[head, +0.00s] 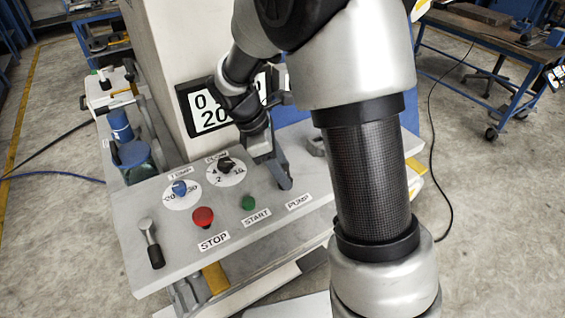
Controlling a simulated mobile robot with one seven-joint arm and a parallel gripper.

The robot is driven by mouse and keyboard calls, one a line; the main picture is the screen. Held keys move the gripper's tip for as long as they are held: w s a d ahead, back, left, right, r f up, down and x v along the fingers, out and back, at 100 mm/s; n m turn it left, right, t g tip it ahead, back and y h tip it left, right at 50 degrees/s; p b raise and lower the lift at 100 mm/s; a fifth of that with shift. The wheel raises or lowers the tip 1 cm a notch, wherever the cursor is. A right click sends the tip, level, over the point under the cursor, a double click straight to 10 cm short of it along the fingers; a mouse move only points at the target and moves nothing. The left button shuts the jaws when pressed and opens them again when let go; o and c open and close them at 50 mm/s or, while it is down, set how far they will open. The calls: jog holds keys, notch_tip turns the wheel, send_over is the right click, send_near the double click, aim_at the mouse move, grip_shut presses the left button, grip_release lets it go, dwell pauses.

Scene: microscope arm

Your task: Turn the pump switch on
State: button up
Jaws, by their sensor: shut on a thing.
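The grey control panel (190,262) carries a PUMP label (299,202) near its right part. My gripper (284,182) points down onto the panel just behind and left of this label. Its fingers are shut on the pump switch, which they hide almost wholly. I cannot tell the switch's position. My arm comes in from above and fills the right middle of the head view.
The panel also has a blue knob (180,188), a black knob (226,165), a red STOP button (203,217), a green START button (248,203) and a lever (151,244). A display (208,110) stands behind. Workbenches stand at the back.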

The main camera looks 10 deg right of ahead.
jog(key=m+p, duration=0.1)
jog(key=m, duration=0.1)
jog(key=m+g+p, duration=0.1)
jog(key=m, duration=0.1)
jog(key=m+g+y+p, duration=0.1)
jog(key=m, duration=0.1)
jog(key=shift+w+d+r+m+p, duration=0.1)
jog(key=shift+w+r+m+p, duration=0.05)
jog(key=shift+w+m+p, duration=0.15)
jog(key=m+y+p, duration=0.1)
jog(key=m, duration=0.2)
jog(key=m+g+y+p, duration=0.1)
jog(key=m, duration=0.2)
jog(key=shift+d, duration=0.15)
jog(key=o, duration=1)
jog(key=shift+o, duration=0.2)
jog(key=p+v, duration=0.1)
jog(key=v, duration=1.6)
jog(key=shift+w+d, duration=0.15)
jog(key=shift+w, duration=0.3)
